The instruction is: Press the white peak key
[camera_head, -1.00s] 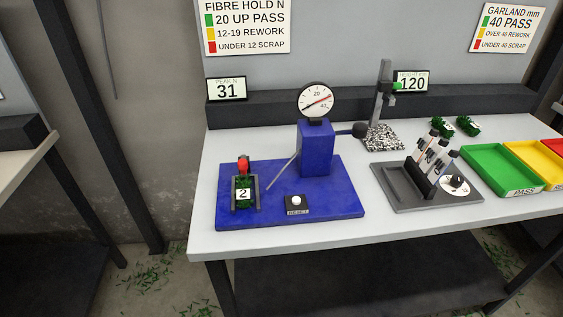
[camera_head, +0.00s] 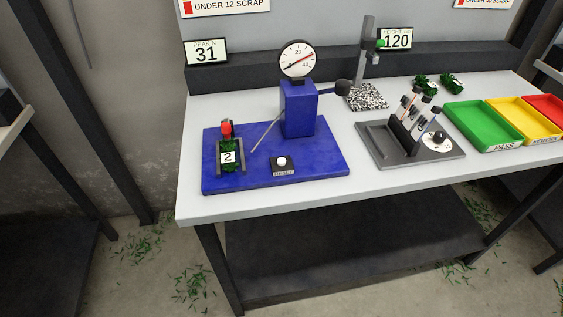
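The white key (camera_head: 282,161) is a small round button on a black block labelled RESET, on the front part of the blue tester base (camera_head: 320,166). Behind it stands the blue column with a round dial gauge (camera_head: 297,59), its red needle pointing to the upper right. The peak display (camera_head: 206,51) reads 31. A green piece tagged 2 (camera_head: 229,153) sits in a dark holder left of the key, with a red part at its far end. Neither of my grippers is in view, and nothing touches the key.
A grey tray with upright tools (camera_head: 411,142) stands right of the tester. Green, yellow and red bins (camera_head: 483,125) are at the right. The table front (camera_head: 300,203) is clear.

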